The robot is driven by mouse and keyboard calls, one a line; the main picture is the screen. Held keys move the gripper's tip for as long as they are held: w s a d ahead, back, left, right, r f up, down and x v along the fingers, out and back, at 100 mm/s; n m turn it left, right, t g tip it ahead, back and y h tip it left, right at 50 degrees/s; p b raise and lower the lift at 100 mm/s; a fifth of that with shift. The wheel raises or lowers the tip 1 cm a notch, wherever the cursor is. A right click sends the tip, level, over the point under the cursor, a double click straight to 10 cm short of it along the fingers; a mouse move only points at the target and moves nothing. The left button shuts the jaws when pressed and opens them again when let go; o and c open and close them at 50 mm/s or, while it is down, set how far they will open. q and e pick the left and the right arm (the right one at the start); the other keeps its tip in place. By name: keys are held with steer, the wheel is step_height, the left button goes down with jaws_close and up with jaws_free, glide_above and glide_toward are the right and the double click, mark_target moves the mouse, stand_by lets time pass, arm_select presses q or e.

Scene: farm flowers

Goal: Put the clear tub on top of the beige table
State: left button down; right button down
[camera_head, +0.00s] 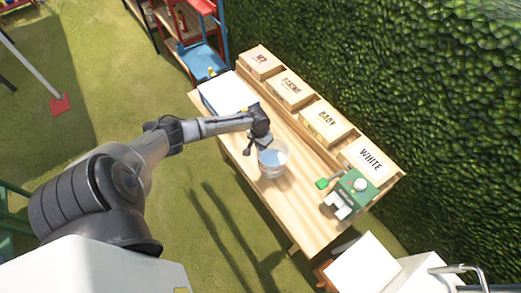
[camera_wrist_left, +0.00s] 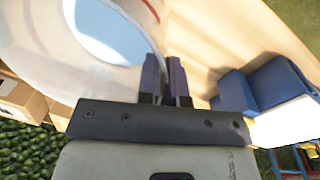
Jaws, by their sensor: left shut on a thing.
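The clear tub (camera_head: 272,161) is a see-through round container with a pale blue patch inside. My left gripper (camera_head: 256,146) reaches in from the left and is shut on the tub's rim. In the left wrist view the fingers (camera_wrist_left: 164,78) are close together at the tub's wall (camera_wrist_left: 110,70), and the tub fills the upper left. My right gripper is not in view.
Several labelled wooden boxes (camera_head: 326,122) line the table's back. A green and white device (camera_head: 349,194) stands at its right end. A white-topped blue box (camera_head: 228,92) sits at its left end. A hedge (camera_head: 390,70) rises behind. Bare tabletop lies around the tub.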

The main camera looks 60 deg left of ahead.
mark_target(261, 154)
arm_select(q)
steer(key=shift+a+f, duration=0.15)
steer(key=shift+f, duration=2)
steer(key=c, duration=1.3)
jaws_free()
steer(key=shift+r, duration=0.4)
step_height(261, 154, up, 10)
steer(key=a, duration=0.1)
steer(key=s+d+f+m, duration=0.25)
steer(key=s+d, duration=0.25)
steer(key=d, duration=0.6)
steer(key=s+d+f+m, duration=0.1)
steer(key=s+d+m, duration=0.4)
steer(key=d, duration=0.7)
steer(key=s+d+r+t, duration=0.1)
steer(key=s+d+r, duration=0.1)
steer(key=s+r, duration=0.1)
steer(key=s+d+r+t, duration=0.1)
steer(key=s+d+r, duration=0.1)
steer(key=s+r, duration=0.1)
steer(key=s+d+r+t, duration=0.1)
steer(key=s+d+r, duration=0.1)
steer(key=s+r, duration=0.2)
steer(key=shift+s+d+r+n+y+p, duration=0.1)
steer(key=shift+d+n+y+p, duration=0.25)
steer(key=shift+y+p, duration=0.05)
